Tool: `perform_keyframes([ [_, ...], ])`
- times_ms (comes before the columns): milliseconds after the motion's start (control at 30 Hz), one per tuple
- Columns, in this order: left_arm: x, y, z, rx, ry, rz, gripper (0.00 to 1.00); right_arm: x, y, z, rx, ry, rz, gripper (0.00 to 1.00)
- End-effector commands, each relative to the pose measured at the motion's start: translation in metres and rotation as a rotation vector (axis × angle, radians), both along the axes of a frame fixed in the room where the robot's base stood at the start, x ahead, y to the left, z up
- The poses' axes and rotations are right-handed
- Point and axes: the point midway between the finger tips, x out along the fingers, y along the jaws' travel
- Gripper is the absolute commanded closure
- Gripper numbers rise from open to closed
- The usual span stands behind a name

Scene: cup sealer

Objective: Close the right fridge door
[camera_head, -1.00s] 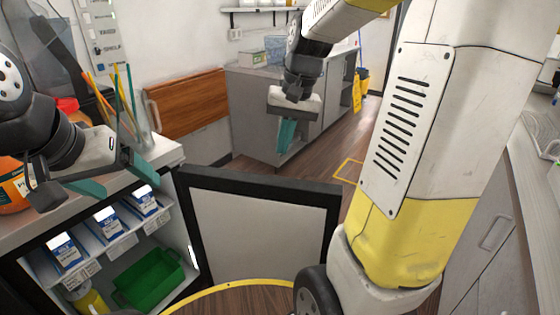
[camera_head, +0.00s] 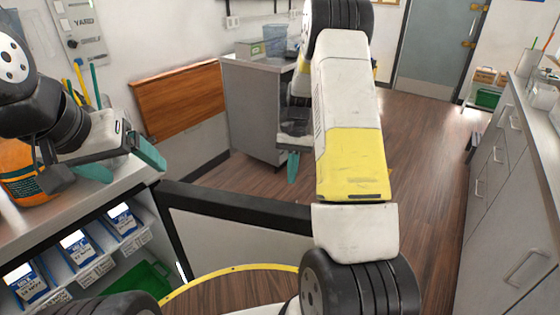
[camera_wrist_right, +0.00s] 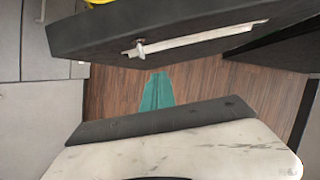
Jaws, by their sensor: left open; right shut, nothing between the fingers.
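The open fridge door (camera_head: 240,205) has a dark frame and pale inner panel. It stands swung out from the fridge, whose shelves (camera_head: 75,262) show at lower left. My right gripper (camera_head: 293,166) is shut and empty, beyond the door's top edge in the head view; my forearm hides part of it and the door's right end. In the right wrist view its teal fingers (camera_wrist_right: 157,92) point towards a dark slab with a pale metal strip (camera_wrist_right: 195,38), apparently the door. My left gripper (camera_head: 146,152) is open above the counter's edge.
An orange-labelled jar (camera_head: 20,172) stands on the counter (camera_head: 120,190) near my left gripper. Blue-labelled cartons (camera_head: 122,220) and a green bin (camera_head: 140,285) are inside the fridge. A grey cabinet (camera_head: 250,115) stands beyond; wood floor (camera_head: 425,190) is clear at right.

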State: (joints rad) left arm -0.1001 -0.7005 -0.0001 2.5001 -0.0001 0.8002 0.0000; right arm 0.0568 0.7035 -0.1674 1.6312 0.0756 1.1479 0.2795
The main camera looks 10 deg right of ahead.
Motion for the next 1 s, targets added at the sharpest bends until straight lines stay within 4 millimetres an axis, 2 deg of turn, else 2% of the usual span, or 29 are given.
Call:
perform_keyframes([
  [100,0.000,0.000,0.000,0.000,0.000,0.000,0.19,-0.010,0.005,-0.026,0.001,0.005,0.001,1.00],
  [300,0.000,0.000,0.000,0.000,0.000,0.000,0.19,-0.024,0.012,-0.063,0.000,0.004,0.001,1.00],
  [533,0.000,0.000,0.000,0.000,0.000,0.000,0.19,-0.051,0.027,-0.060,0.000,0.001,0.001,1.00],
  [1000,0.000,0.000,0.000,0.000,0.000,0.000,0.19,-0.057,0.031,-0.060,0.000,-0.001,0.001,1.00],
])
